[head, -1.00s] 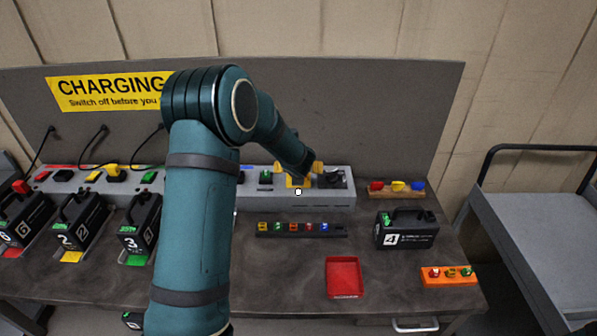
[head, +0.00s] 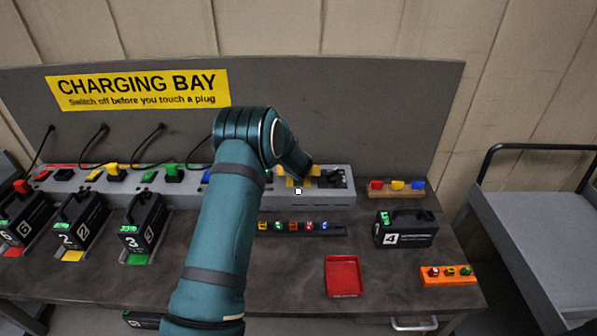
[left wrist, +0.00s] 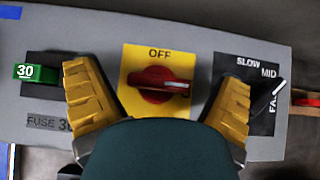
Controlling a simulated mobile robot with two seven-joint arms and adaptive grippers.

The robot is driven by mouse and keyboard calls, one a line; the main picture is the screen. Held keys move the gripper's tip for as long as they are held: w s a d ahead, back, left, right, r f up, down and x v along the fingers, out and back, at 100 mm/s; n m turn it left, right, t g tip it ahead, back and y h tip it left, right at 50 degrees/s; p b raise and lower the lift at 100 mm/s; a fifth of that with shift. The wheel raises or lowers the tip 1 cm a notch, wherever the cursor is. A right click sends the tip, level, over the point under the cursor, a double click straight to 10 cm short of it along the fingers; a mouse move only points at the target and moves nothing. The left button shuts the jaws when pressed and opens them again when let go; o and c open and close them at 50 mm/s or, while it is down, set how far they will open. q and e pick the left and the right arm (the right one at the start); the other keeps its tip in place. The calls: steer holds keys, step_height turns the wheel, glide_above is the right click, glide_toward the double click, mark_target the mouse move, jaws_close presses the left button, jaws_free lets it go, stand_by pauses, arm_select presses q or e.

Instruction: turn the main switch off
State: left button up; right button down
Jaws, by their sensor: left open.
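The main switch is a red rotary knob (left wrist: 155,85) on a yellow plate (left wrist: 131,62) marked OFF at the top. Its handle lies about level, with its white-marked end pointing right, away from the OFF label. In the head view it sits near the right end of the grey charging rail, mostly hidden by my arm. My left gripper (head: 299,178) is open over it. In the left wrist view its yellow fingers (left wrist: 160,100) stand either side of the knob, apart from it. The palm hides the plate's lower part. My right gripper is out of view.
A SLOW/MID/FAST dial (left wrist: 268,90) is close to the right finger. A green fuse marked 30 (left wrist: 37,72) is left of the left finger. On the bench are battery 4 (head: 405,231), a red tray (head: 343,277) and a fuse strip (head: 330,230).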

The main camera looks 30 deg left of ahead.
arm_select(q)
steer(key=c, duration=1.2)
